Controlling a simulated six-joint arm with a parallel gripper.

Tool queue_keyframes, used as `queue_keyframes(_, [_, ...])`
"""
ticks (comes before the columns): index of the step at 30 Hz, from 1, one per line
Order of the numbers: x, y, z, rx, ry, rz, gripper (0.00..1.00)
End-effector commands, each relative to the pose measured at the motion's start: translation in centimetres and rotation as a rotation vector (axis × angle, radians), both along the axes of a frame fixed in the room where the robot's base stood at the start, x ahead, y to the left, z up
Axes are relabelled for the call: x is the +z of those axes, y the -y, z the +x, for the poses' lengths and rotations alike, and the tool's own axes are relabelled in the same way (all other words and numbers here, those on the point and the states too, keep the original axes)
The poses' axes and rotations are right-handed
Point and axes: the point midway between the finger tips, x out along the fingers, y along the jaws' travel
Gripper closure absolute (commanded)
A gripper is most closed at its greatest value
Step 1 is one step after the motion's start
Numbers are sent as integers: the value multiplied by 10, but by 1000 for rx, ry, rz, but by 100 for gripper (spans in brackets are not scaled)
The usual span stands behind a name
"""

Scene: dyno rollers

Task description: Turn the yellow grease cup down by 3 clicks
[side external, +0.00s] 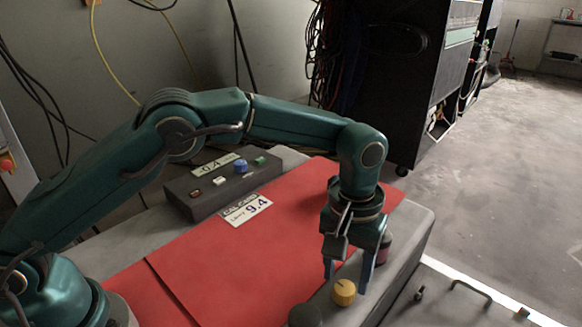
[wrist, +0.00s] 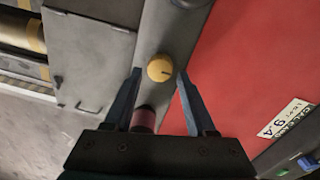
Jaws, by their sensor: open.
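The yellow grease cup (side external: 344,292) is a round yellow knob on the grey rail near the front right. In the wrist view the yellow cup (wrist: 160,68) shows a dark pointer mark toward the right. My gripper (side external: 347,280) is open above and around it, pointing down. In the wrist view my gripper (wrist: 159,73) has one blue finger on each side of the cup, with gaps. I cannot tell whether the fingertips reach down to its height.
A dark red cup (side external: 384,247) stands on the rail behind my gripper, and a dark grey knob (side external: 305,315) is in front. A red panel (side external: 230,255) lies beside the rail. A control box (side external: 222,183) with a blue knob and a plate reading 9.4 (side external: 246,209) are farther back.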

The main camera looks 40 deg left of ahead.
Motion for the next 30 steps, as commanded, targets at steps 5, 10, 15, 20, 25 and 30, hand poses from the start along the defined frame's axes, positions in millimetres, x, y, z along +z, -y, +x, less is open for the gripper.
queue_keyframes(5, [-22,0,-1,0,-3,1,44])
queue_keyframes(10, [-30,0,0,0,-1,1,44])
queue_keyframes(15, [-29,1,0,0,0,0,44])
queue_keyframes(20, [-29,0,0,0,0,0,90])
queue_keyframes(25, [-29,0,0,-2,0,0,100])
queue_keyframes(30, [-29,0,0,-29,0,0,100])
